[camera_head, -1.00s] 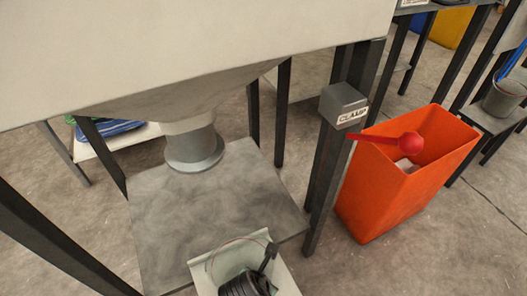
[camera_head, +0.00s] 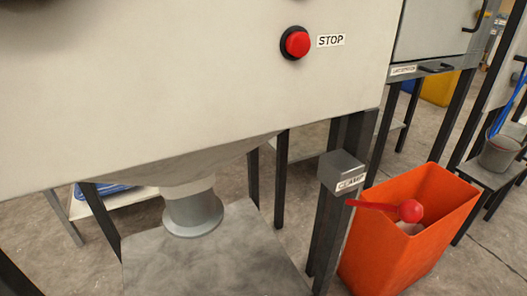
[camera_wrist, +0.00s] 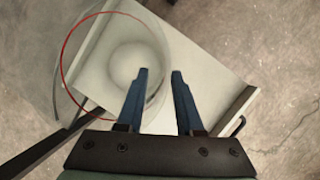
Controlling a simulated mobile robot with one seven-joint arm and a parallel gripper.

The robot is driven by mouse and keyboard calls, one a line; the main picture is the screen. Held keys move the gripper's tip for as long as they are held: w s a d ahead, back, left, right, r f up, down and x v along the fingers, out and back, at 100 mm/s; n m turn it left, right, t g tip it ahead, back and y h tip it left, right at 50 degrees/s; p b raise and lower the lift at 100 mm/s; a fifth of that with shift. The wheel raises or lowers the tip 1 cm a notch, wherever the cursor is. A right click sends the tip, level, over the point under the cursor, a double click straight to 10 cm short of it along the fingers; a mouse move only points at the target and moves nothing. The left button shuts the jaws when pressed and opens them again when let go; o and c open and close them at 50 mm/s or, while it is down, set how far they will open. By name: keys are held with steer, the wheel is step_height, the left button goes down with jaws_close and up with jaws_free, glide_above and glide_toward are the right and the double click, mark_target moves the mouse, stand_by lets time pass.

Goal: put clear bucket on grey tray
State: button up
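In the wrist view the clear bucket (camera_wrist: 84,84) is seen from above, with a thin red rim. It appears over a pale, square-edged surface (camera_wrist: 205,95), and its height over that surface is hard to tell. My gripper (camera_wrist: 162,72) has its two blue fingers apart. The bucket's right wall runs near and between the fingertips; I see no clear grip on it. In the head view a flat grey metal surface (camera_head: 215,262) lies under the spout; I cannot tell whether this is the grey tray. The bucket and gripper are out of the head view.
A grey spout (camera_head: 192,213) hangs beneath a large pale machine (camera_head: 190,90) with a red STOP button (camera_head: 296,44). A clamp box (camera_head: 343,172) with a red-knobbed lever (camera_head: 410,211) is on the dark leg. An orange bin (camera_head: 385,250) stands to the right.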

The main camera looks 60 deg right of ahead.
steer(key=p+v, duration=0.4)
steer(key=v, duration=0.7)
steer(key=shift+r+p, duration=0.15)
steer(key=shift+p, duration=0.2)
